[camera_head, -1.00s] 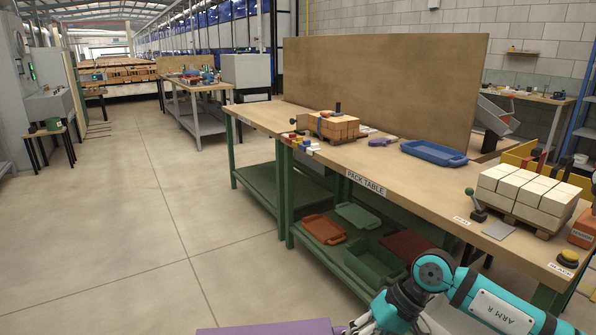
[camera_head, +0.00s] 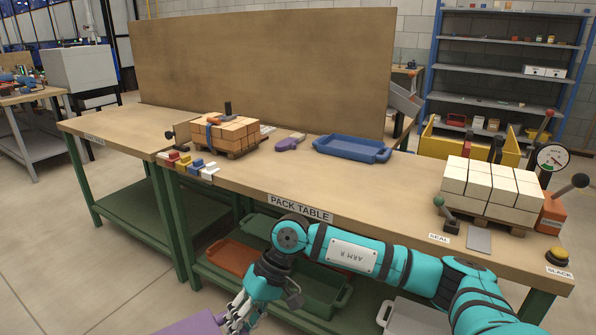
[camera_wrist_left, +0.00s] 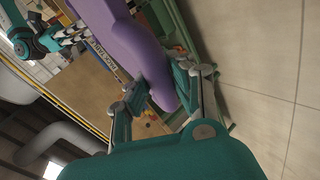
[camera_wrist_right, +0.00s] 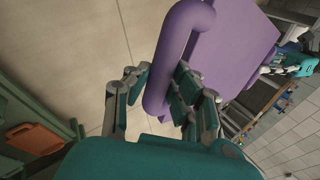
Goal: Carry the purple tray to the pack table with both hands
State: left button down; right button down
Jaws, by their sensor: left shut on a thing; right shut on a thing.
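The purple tray (camera_head: 190,325) shows only in part at the bottom of the head view. In the left wrist view my left gripper (camera_wrist_left: 165,88) is shut on one end of the purple tray (camera_wrist_left: 120,40). In the right wrist view my right gripper (camera_wrist_right: 160,90) is shut on the handle at the other end of the tray (camera_wrist_right: 225,55). My right gripper (camera_head: 238,318) also shows at the bottom of the head view. The pack table (camera_head: 360,185) stands ahead, its label on the front edge, with the tray low in front of it.
The tabletop's middle front is clear. Green and orange trays lie on the lower shelf.

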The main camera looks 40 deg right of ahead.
aim_at(319, 180)
jog(key=i+j+z, duration=0.1)
jog(key=i, duration=1.4)
jog(key=i+z, duration=0.15)
jog(key=z, duration=1.3)
